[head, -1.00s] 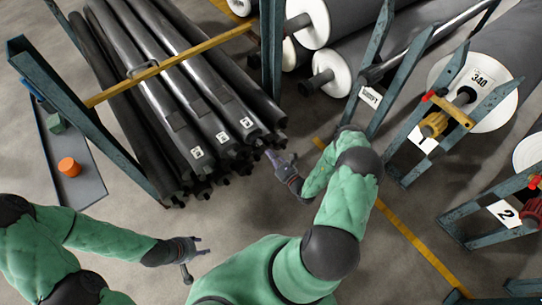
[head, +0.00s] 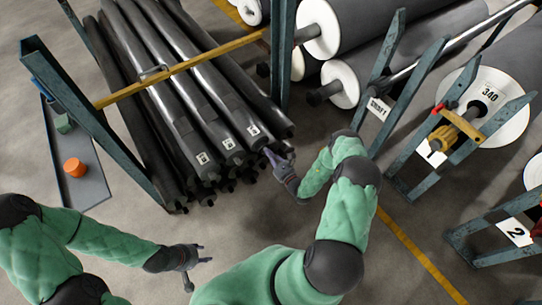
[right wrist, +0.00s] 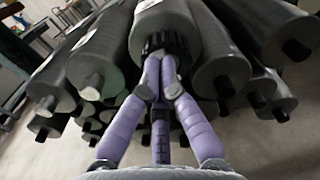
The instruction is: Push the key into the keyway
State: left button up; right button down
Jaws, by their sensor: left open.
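My right gripper (head: 279,158) is at the front ends of the stacked dark rolls, by the rightmost labelled roll (head: 240,113). In the right wrist view its purple fingers (right wrist: 160,72) are drawn together at the tips, in front of a dark ribbed collar (right wrist: 167,42) on the end of a grey roll (right wrist: 165,18). Whether the tips touch the collar is unclear. I cannot pick out the key or the keyway; the fingers cover part of the collar. My left gripper (head: 197,258) is open and empty above the floor at lower left.
A blue-grey rack with a yellow bar (head: 190,65) encloses the stack. Large white-ended rolls (head: 490,100) lie in racks at right. The floor between is clear.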

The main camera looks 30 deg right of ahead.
jog(key=shift+w, duration=0.1)
dwell(0.3)
jog(key=s+p, duration=0.1)
jog(key=s, duration=0.5)
jog(key=shift+d, duration=0.25)
jog(key=shift+a, duration=0.15)
dwell(0.4)
